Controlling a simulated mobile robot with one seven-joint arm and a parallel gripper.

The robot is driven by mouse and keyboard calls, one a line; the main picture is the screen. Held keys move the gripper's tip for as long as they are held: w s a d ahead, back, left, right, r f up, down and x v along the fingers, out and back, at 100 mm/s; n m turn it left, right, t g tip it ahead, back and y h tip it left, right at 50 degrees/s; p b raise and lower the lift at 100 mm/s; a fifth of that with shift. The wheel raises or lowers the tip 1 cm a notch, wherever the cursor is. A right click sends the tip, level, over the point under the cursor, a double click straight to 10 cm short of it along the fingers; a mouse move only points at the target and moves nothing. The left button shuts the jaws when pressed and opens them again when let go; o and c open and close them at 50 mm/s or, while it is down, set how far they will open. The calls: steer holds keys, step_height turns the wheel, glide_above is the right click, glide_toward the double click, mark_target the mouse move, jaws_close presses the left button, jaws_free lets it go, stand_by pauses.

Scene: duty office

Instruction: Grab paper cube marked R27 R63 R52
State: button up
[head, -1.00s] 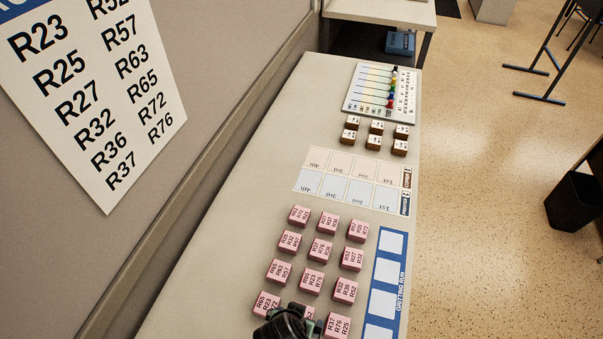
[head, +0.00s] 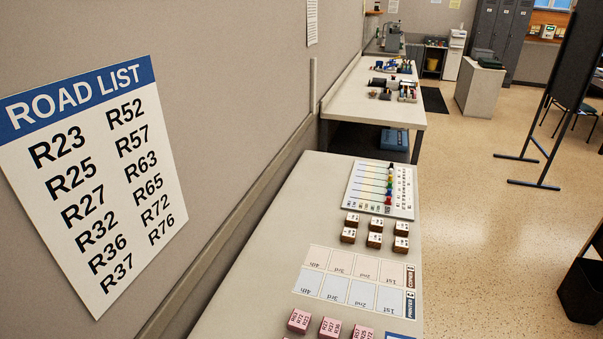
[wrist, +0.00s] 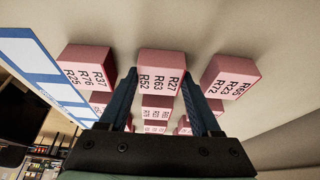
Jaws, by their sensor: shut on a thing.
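The pink paper cube marked R27 R63 R52 (wrist: 162,65) is in the wrist view, upper middle, between the two fingers of my gripper (wrist: 160,80). The fingers are shut on its sides. Its printed face shows to the camera. I cannot tell whether it is clear of the table. In the head view my gripper and this cube are out of the picture.
A pink cube marked R37 R76 R25 (wrist: 85,66) is just left of the held one, another (wrist: 230,78) just right; more lie behind. The head view shows pink cubes (head: 331,328), small brown blocks (head: 375,225), a ROAD LIST sheet (head: 92,185) and the long table (head: 255,265).

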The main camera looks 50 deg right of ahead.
steer(key=c, duration=0.4)
steer(key=shift+o, duration=0.2)
steer(key=shift+r, duration=0.1)
